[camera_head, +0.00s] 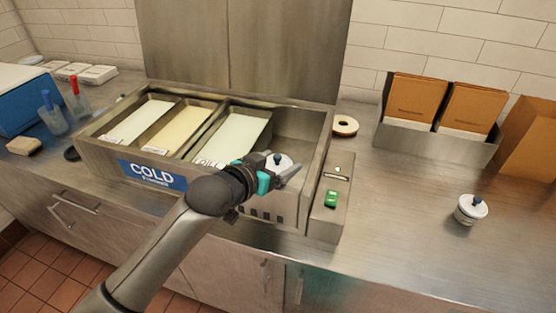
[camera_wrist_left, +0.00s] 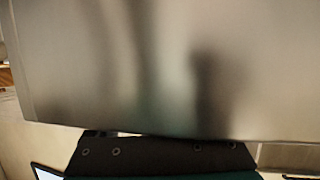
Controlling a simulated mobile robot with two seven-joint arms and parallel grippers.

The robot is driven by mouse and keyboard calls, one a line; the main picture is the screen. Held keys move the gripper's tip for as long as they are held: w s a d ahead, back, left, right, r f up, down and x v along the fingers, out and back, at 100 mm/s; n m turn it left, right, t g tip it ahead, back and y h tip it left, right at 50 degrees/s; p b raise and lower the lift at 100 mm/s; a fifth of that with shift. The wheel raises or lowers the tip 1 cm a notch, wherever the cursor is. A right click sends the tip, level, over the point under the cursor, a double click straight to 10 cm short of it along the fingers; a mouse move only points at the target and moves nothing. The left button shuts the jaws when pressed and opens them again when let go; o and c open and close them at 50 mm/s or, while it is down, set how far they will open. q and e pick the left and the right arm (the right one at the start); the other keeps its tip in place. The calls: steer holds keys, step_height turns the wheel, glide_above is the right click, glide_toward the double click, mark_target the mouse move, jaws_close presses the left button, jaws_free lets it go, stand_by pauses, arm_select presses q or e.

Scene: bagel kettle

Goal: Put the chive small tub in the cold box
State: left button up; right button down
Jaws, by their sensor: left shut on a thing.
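A small white tub with a dark blue knob (camera_head: 278,160) is held in my left gripper (camera_head: 283,172), whose jaws are shut on it. Gripper and tub are over the front part of the open right-hand compartment of the steel cold box (camera_head: 88,152); I cannot tell their height above its floor. A similar white tub with a blue knob (camera_head: 470,209) stands upright on the counter at the right. No chive label is readable on either tub. The left wrist view shows mostly a blurred metal surface (camera_wrist_left: 120,70), with no tub visible. My right gripper is out of view.
Long pale tubs (camera_head: 232,142) fill the box's left and middle. A narrow steel ledge with a green item (camera_head: 331,198) adjoins its right side. A bagel (camera_head: 345,125) and a bin of brown packets (camera_head: 430,145) stand behind.

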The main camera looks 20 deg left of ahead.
arm_select(q)
steer(key=o, duration=1.2)
steer(key=shift+r, duration=0.25)
steer(key=v, duration=0.4)
steer(key=p+v, duration=0.1)
steer(key=v, duration=0.7)
steer(key=shift+r+p, duration=0.35)
steer(key=shift+r, duration=0.05)
